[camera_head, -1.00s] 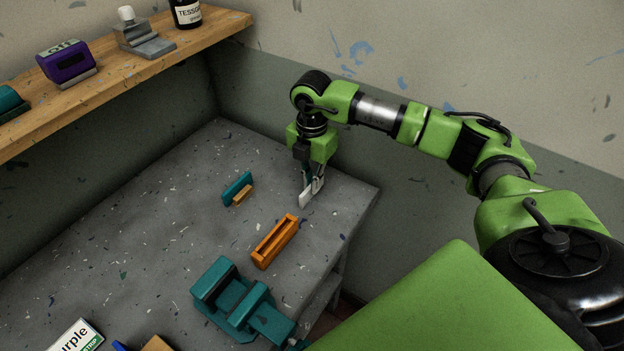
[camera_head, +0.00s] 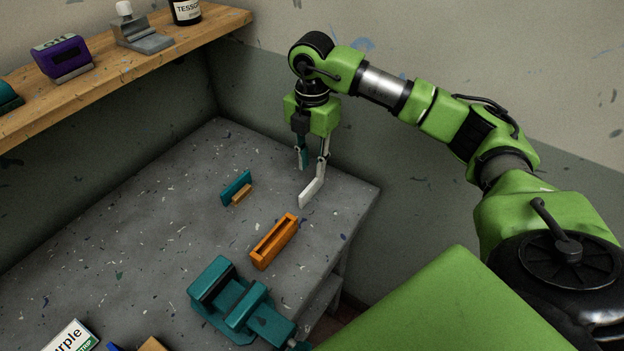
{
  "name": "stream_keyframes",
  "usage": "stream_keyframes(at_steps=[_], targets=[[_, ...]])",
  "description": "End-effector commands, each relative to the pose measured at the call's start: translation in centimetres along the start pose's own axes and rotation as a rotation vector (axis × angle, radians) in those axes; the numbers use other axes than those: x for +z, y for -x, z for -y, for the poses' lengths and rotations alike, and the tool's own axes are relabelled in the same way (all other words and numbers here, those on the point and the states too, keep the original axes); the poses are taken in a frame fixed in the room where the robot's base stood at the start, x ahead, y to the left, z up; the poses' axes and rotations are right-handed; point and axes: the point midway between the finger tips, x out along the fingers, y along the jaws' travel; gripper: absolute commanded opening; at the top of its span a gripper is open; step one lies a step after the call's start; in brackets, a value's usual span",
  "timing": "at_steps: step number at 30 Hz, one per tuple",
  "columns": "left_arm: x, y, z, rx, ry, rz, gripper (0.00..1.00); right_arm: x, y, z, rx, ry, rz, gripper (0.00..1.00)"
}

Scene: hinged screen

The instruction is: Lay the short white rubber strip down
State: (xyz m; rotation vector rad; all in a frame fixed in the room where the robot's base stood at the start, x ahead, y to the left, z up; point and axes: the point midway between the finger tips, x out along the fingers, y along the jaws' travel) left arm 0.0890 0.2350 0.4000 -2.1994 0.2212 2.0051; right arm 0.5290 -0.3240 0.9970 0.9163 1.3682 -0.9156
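The short white rubber strip (camera_head: 311,192) stands on the grey table near its back right corner, tilted in the picture. My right gripper (camera_head: 311,167) is just above and behind it, with its fingers spread wide apart. One finger ends close to the top of the strip; I cannot tell whether it touches. The strip is not gripped between the fingers. My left gripper is not in view.
An orange slotted block (camera_head: 274,242) lies in front of the strip. A teal plate with a small wooden piece (camera_head: 237,189) stands to the left. A teal vise (camera_head: 236,302) is at the front edge. A wooden shelf (camera_head: 110,72) overhangs the left side.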

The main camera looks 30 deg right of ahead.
Motion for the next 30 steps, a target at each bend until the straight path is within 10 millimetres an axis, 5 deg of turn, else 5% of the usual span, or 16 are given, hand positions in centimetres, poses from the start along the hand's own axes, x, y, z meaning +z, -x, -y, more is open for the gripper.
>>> stream_keyframes(at_steps=[10, 30], targets=[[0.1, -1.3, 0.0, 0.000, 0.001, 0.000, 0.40, -0.1, 5.2, -0.1, 0.001, 0.002, 0.000, 0.23], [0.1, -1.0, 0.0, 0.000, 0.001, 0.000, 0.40, 0.0, 6.0, 0.0, -0.001, 0.001, -0.001, 0.23]])
